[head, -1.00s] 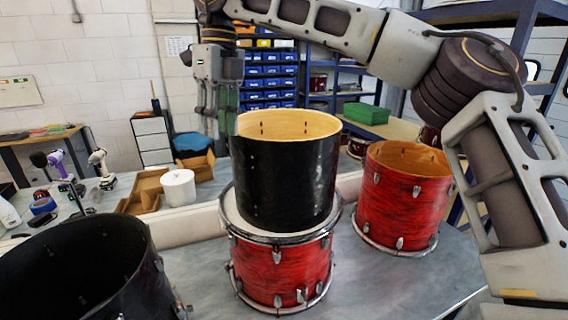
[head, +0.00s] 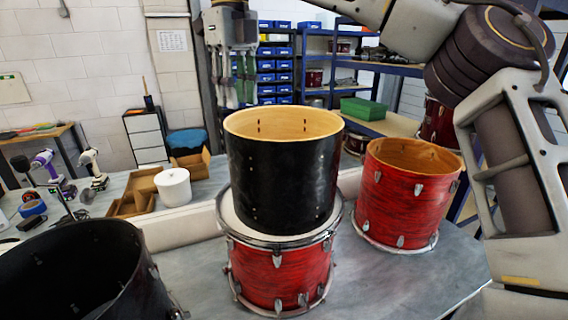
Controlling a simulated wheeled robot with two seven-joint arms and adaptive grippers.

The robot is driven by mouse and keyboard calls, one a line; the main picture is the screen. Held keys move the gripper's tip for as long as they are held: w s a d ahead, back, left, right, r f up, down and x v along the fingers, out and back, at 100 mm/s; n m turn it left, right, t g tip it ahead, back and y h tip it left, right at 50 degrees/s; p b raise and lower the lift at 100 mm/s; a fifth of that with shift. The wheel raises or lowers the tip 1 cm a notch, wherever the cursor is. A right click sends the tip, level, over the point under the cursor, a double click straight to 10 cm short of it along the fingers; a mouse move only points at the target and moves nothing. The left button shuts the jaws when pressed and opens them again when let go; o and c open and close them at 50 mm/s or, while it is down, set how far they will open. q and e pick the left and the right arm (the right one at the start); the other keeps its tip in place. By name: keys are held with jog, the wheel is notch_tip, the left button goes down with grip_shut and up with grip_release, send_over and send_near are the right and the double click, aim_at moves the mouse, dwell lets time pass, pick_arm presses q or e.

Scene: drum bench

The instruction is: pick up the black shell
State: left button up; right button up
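The black shell (head: 282,180) is an open cylinder with a pale wood inside. It sits upright on top of a red drum (head: 281,275) near the middle of the head view. My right gripper (head: 234,98) hangs with its fingers pointing down, above and behind the black shell's left rim, apart from it. Its fingers look spread, with nothing between them. My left gripper is not in view. A second, larger black drum (head: 85,265) stands at the lower left, cut off by the frame edge.
Another red drum (head: 405,198) stands to the right, near my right arm. A white roll (head: 173,187) and cardboard trays (head: 133,197) lie at the bench's back left, with power tools (head: 92,172) further left. Shelves with blue bins (head: 275,66) stand behind.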

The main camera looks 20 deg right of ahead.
aim_at(240, 134)
jog(key=shift+w+f, duration=0.25)
jog(key=shift+f, duration=0.15)
notch_tip(240, 134, down, 2)
jog(key=shift+f, duration=2.95)
jog(key=shift+f, duration=0.1)
jog(key=shift+a+f+p, duration=0.15)
jog(key=shift+f+p, duration=0.8)
jog(key=shift+f, duration=1.6)
